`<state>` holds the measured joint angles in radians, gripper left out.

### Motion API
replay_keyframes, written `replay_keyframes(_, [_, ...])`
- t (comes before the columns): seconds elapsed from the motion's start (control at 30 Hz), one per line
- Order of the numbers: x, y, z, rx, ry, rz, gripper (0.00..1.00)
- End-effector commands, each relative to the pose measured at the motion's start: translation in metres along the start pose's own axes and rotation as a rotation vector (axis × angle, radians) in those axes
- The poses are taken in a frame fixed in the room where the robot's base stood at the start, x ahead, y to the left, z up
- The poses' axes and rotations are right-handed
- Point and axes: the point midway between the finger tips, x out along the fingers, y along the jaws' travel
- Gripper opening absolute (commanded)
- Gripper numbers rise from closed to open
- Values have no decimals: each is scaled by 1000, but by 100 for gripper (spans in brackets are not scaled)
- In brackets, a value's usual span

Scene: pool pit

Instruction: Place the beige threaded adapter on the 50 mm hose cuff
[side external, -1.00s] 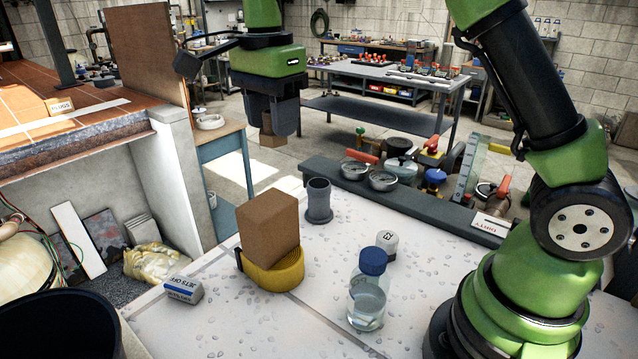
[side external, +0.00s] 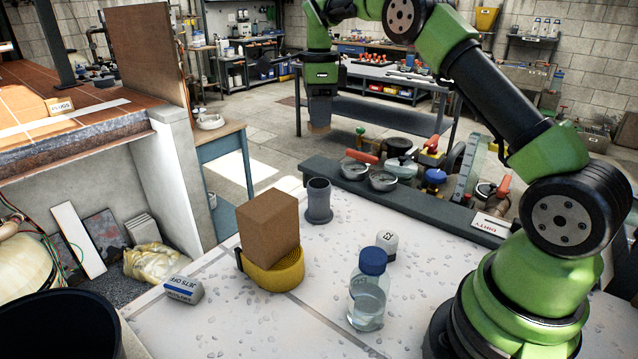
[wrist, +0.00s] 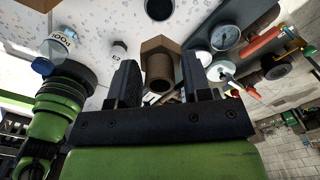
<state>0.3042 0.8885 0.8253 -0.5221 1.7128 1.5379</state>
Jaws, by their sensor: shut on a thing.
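The beige threaded adapter (wrist: 158,46) has a hexagonal collar and a round open end, seen between my fingers in the wrist view. My gripper (wrist: 160,82) is shut on it. In the side view, my gripper (side external: 320,112) is held high beyond the table, with the adapter (side external: 320,128) just showing below the fingers. The grey hose cuff (side external: 319,203) stands upright on the white table, open end up, apart from the adapter. It shows partly at the top edge of the wrist view (wrist: 160,9).
A brown block (side external: 268,228) stands at a yellow coil (side external: 275,275), left of the cuff. A blue-capped bottle (side external: 368,295) and a small white-and-dark item (side external: 387,244) stand to the right. Gauges (side external: 354,169) and valves line a dark ledge (side external: 425,208) behind the cuff.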

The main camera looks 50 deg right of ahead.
Motion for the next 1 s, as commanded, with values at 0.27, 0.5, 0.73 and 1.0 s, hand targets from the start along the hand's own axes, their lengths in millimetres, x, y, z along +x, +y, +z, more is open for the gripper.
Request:
replay_keyframes(0.27, [36, 1, 0, 0, 3, 7, 21])
replay_keyframes(0.5, [76, 1, 0, -1, 1, 3, 21])
replay_keyframes(0.73, [105, 1, 0, 0, 2, 5, 21])
replay_keyframes(1.0, [118, 1, 0, 1, 0, 0, 21])
